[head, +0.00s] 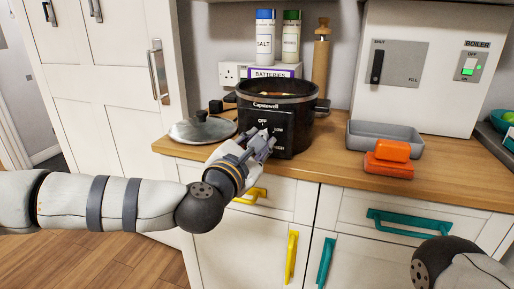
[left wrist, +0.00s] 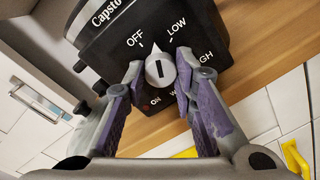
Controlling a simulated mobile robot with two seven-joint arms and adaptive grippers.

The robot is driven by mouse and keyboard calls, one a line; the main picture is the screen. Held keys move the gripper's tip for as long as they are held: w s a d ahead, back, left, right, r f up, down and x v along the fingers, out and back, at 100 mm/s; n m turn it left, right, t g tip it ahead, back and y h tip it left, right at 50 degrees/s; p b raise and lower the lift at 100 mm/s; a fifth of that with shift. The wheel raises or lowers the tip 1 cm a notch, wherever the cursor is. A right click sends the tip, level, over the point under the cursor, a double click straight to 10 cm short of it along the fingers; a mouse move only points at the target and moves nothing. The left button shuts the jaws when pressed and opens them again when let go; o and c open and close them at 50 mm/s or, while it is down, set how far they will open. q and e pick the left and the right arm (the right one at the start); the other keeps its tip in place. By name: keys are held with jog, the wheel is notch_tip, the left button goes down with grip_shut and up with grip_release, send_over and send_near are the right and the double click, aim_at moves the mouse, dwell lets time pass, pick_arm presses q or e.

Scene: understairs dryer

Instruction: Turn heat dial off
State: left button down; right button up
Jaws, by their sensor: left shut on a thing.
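The slow cooker (head: 283,135) is black, with a control panel marked OFF, LOW and HIGH on its front. Its heat dial (left wrist: 160,70) is a pale knob in the left wrist view, and its pointed end sits between the OFF and LOW marks. My left gripper (head: 262,143) reaches the panel from the front; in the left wrist view its two fingertips (left wrist: 160,72) close on the dial from both sides. In the head view the gripper hides the dial. A small red light shows by the ON mark. My right gripper is outside both views.
A lid (head: 202,128) lies on the counter left of the cooker. A grey tray (head: 385,137) and orange blocks (head: 390,160) are to the right. A boiler panel (head: 435,65) is behind. Drawer handles project below the counter.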

pick_arm(q)
jog(key=n+b, duration=0.2)
jog(key=n, duration=0.2)
jog(key=shift+n+b, duration=0.35)
jog(key=shift+n, duration=0.05)
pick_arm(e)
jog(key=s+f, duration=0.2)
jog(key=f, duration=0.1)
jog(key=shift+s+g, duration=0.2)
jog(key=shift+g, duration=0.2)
pick_arm(q)
jog(key=shift+n, duration=0.3)
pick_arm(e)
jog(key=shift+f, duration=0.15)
pick_arm(q)
jog(key=c, duration=1.3)
grip_release()
jog(key=v, duration=1.2)
